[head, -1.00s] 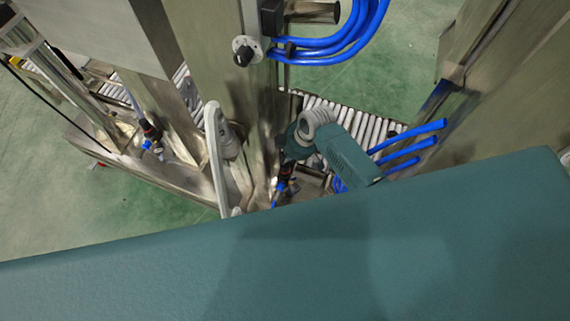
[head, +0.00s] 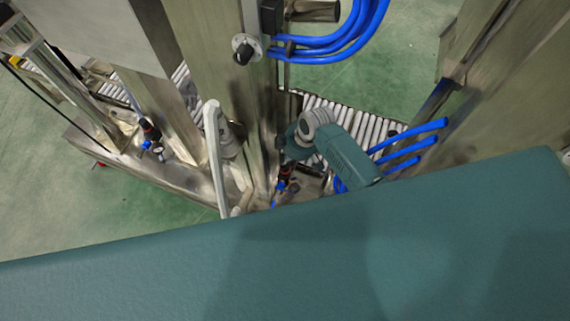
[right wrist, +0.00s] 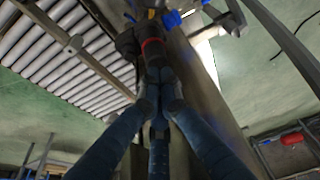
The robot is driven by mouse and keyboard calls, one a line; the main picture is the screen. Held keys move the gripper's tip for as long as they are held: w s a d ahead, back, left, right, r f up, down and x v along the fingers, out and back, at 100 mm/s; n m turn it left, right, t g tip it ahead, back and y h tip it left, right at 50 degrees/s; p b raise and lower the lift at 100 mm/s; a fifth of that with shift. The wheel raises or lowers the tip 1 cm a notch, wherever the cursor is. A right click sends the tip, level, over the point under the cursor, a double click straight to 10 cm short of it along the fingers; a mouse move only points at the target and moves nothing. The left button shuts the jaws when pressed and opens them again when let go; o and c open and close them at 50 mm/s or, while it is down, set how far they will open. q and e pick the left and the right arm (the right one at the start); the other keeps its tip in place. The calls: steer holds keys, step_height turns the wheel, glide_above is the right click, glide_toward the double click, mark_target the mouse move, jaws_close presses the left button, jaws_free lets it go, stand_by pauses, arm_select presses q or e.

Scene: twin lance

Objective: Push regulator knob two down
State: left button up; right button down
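A dark regulator with a red ring (head: 284,172) stands low by the steel frame, just below my right wrist in the head view. In the right wrist view the regulator's dark body and red ring (right wrist: 151,43) are straight ahead of the fingertips. My right gripper (right wrist: 159,80) has its blue-grey fingers drawn together, with their tips at the near end of the regulator. I see nothing clearly held between them, and cannot tell how firmly they touch. A second, similar regulator (head: 150,135) stands farther left. My left gripper is not in view.
A steel post with a black rotary switch (head: 243,50) rises beside the right arm. Blue hoses (head: 330,42) loop above, and others (head: 410,145) stick out at the right. A roller conveyor (head: 360,122) lies behind. A pale curved handle (head: 214,150) stands left of the arm.

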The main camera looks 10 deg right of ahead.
steer(key=shift+f+b, duration=0.45)
steer(key=shift+f, duration=0.3)
steer(key=shift+r, duration=0.1)
step_height(320, 180, up, 6)
steer(key=p, duration=0.6)
steer(key=shift+p, duration=0.35)
